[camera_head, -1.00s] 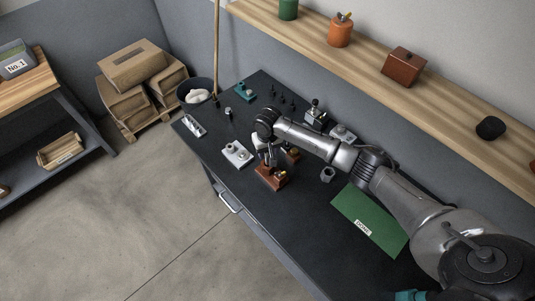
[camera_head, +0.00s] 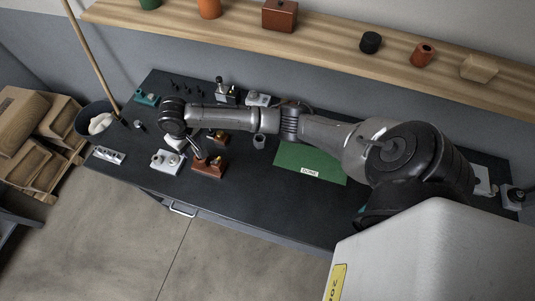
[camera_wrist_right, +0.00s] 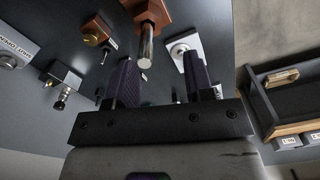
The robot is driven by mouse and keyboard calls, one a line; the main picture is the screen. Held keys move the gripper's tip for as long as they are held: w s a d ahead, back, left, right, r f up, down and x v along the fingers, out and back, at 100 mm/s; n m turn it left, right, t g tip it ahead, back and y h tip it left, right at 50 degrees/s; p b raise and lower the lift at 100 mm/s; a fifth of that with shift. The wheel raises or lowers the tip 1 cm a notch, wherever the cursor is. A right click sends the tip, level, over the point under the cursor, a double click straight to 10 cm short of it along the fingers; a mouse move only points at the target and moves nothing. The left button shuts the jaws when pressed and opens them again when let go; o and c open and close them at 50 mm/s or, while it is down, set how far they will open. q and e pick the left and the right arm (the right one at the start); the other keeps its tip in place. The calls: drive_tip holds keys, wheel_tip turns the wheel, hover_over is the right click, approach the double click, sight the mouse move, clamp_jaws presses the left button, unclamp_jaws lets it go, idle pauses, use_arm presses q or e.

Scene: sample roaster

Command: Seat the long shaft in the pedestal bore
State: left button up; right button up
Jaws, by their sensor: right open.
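The long shaft (camera_wrist_right: 146,46) is a bright metal rod, its lower end in a brown block (camera_wrist_right: 152,12) in the right wrist view. The block also shows in the head view (camera_head: 209,168) near the table's front edge. My right gripper (camera_wrist_right: 161,66) is open, its dark fingers apart. The shaft shows between them in the picture, ahead of the palm; I see no grip on it. In the head view the right gripper (camera_head: 187,143) is close to the block, partly hidden by my wrist. A pale plate with round bosses (camera_head: 164,162) lies left of the block; I cannot tell which part is the pedestal bore.
A smaller brown block with a brass knob (camera_head: 218,137) stands behind. A green mat (camera_head: 310,162) lies to the right. A light fixture (camera_head: 108,155) is at the left, a bucket (camera_head: 94,119) beyond the table. A wooden shelf (camera_head: 330,43) runs along the back wall.

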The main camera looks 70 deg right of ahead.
drive_tip(key=s+a+f+n+t+y, duration=0.1)
drive_tip(key=s+a+f+n, duration=0.1)
drive_tip(key=s+a+f, duration=0.4)
drive_tip(key=s+a+f+n, duration=0.1)
drive_tip(key=s+a+n, duration=0.1)
drive_tip(key=s+a, duration=0.5)
drive_tip(key=s+d+r+t, duration=0.1)
drive_tip(key=s, duration=0.8)
drive_tip(key=s+d+r+t, duration=0.1)
drive_tip(key=s+d+r, duration=0.1)
drive_tip(key=s, duration=0.7)
drive_tip(key=shift+s+d+r+n+h, duration=0.2)
drive_tip(key=shift+s+n+h, duration=0.1)
drive_tip(key=shift+h, duration=0.1)
drive_tip(key=shift+r, duration=0.1)
